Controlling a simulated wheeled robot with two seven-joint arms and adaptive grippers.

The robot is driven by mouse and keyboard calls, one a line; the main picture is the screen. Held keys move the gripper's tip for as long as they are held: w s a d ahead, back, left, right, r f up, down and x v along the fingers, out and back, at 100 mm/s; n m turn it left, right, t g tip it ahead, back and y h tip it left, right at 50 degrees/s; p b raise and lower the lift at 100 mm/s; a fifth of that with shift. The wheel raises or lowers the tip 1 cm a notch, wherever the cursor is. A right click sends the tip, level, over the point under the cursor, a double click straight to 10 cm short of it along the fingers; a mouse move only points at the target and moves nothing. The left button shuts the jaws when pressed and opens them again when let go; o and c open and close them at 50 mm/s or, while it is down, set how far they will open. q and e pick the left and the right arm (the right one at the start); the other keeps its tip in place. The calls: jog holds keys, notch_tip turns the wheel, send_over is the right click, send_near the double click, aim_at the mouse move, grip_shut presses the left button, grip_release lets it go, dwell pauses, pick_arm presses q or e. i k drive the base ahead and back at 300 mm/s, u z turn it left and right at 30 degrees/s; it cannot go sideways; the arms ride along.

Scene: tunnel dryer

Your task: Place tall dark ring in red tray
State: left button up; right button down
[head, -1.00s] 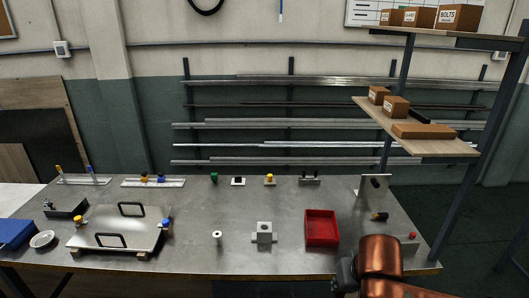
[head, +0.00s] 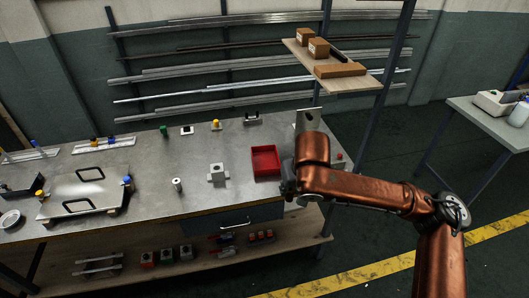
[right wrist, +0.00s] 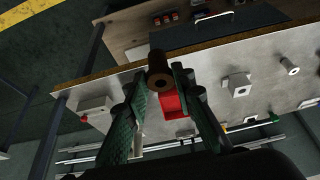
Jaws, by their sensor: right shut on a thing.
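The tall dark ring (right wrist: 158,66) is a brown-black tube with a hole in its end. In the right wrist view it sits between the green-padded fingertips of my right gripper (right wrist: 158,84), which is shut on it. In the head view my right gripper (head: 289,187) is mostly hidden behind my copper-coloured arm, and the ring does not show. The red tray (head: 266,175) lies on the grey bench just left of my arm. In the right wrist view the tray (right wrist: 176,104) shows beyond the ring, partly covered by it and a finger. My left gripper is out of view.
A grey block with a round boss (head: 217,174) and a pale cylinder (head: 177,184) stand left of the tray. An upright metal plate (head: 308,119) stands behind my arm. A shelf post (head: 362,125) rises at the bench's right end.

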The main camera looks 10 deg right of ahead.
aim_at(266, 163)
jog(key=z, duration=0.05)
jog(key=k, duration=0.45)
jog(key=u, duration=0.85)
jog(key=i, duration=1.85)
jog(key=z, duration=0.55)
